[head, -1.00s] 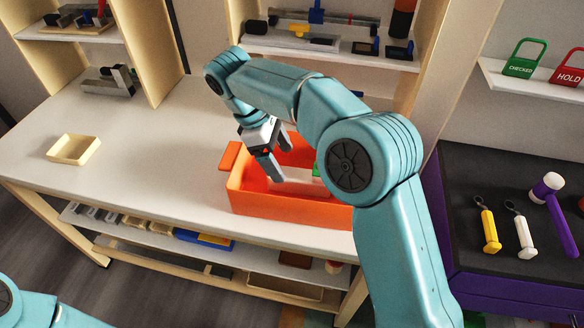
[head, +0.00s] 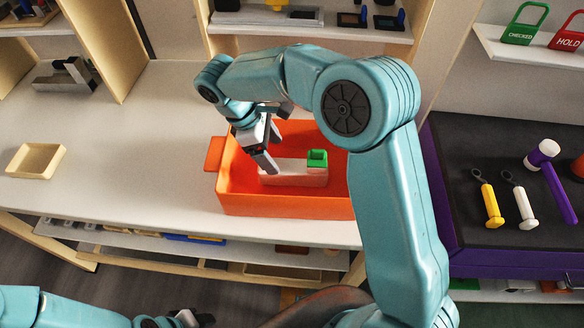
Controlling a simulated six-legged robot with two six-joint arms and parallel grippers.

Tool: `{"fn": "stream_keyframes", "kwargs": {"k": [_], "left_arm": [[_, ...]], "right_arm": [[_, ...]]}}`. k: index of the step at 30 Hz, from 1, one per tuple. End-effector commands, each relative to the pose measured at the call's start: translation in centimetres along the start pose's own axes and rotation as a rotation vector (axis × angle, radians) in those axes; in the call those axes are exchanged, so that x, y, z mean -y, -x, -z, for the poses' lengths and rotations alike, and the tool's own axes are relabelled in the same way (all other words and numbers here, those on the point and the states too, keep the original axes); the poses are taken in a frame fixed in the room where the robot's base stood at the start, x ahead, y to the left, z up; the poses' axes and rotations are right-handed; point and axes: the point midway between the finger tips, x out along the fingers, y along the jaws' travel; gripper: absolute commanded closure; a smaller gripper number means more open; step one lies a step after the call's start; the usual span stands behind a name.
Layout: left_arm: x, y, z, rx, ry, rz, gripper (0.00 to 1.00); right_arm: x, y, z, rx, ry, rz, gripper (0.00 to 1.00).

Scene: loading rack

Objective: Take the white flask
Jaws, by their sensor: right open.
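The white flask (head: 296,178) with a green cap (head: 317,158) lies inside the orange crate (head: 285,206), its cap end to the right. My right gripper (head: 272,150) is open and points down over the crate, just above the flask's left end. I cannot tell whether a finger touches the flask. Part of the crate's right side is hidden behind my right arm. My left gripper (head: 192,319) shows only in part at the bottom edge, and its jaws are not clear.
A cream tray (head: 36,161) sits on the white table (head: 120,140) at the left. Shelf uprights stand behind. To the right, a dark-topped purple cabinet (head: 465,225) bears yellow and white tools and a purple-handled mallet (head: 553,180). The table between tray and crate is clear.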

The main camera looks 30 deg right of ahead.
Motion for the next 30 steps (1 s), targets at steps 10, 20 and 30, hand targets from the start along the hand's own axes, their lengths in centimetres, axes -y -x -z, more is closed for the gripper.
{"fn": "stream_keyframes", "kwargs": {"k": [10, 20, 30], "left_arm": [[-0.2, 0.5, 0.0, 0.000, 0.000, 0.000, 0.57], [-0.5, 1.3, 0.0, 0.000, 0.000, 0.000, 0.57], [-0.5, 1.3, 0.0, 0.000, 0.000, 0.000, 0.57]], "right_arm": [[-0.2, -3.6, -0.2, 0.002, 0.000, 0.002, 0.17], [-0.6, -7.8, -0.5, 0.001, 0.001, 0.001, 0.17], [-0.6, -8.0, -0.5, 0.000, 0.001, 0.000, 0.59]]}}
